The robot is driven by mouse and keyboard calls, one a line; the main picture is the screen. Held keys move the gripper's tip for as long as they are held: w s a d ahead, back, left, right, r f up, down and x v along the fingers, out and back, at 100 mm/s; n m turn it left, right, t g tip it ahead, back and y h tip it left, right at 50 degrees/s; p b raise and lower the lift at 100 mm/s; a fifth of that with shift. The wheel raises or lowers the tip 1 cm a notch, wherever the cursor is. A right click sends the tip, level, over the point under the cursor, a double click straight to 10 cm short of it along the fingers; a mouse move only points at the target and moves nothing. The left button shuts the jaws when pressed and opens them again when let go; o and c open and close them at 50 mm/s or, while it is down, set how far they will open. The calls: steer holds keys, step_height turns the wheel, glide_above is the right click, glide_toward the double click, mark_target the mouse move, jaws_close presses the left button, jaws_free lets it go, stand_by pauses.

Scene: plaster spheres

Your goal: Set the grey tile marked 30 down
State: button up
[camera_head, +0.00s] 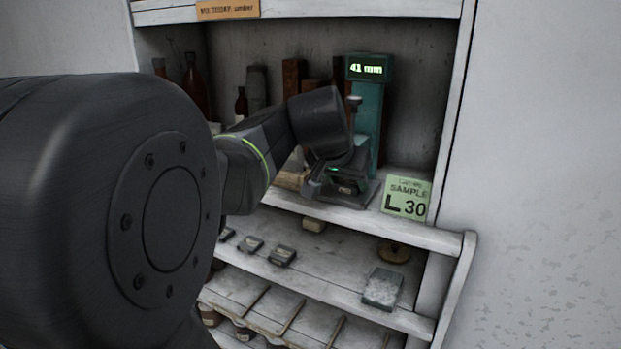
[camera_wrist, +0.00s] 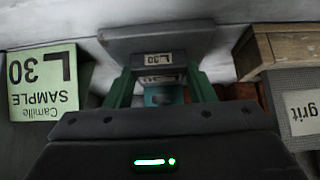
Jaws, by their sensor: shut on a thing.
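My gripper (camera_head: 346,178) is shut on a small dark grey tile (camera_head: 347,189) at the foot of a teal gauge (camera_head: 367,125) on the upper shelf. In the wrist view, the green fingers of my gripper (camera_wrist: 160,82) stand either side of the tile (camera_wrist: 158,73), where small 30 labels show. The tile is low over the gauge's grey base (camera_head: 352,199); I cannot tell whether it touches. The gauge display (camera_head: 367,68) reads 41 mm. My arm hides part of the shelf.
A green card (camera_head: 406,198) marked Camille SAMPLE L 30 stands right of the gauge. The shelf below holds several small dark tiles (camera_head: 282,255), a speckled grey block (camera_head: 382,288) and a round brown piece (camera_head: 394,252). Dark bottles (camera_head: 195,80) stand behind my arm.

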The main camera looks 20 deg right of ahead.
steer(key=o, duration=1.1)
steer(key=shift+f, duration=0.1)
steer(key=shift+o, duration=0.2)
steer(key=shift+s+a+r, duration=0.1)
steer(key=shift+r, duration=0.4)
steer(key=v, duration=1.1)
steer(key=shift+r, duration=0.2)
steer(key=shift+a, duration=0.15)
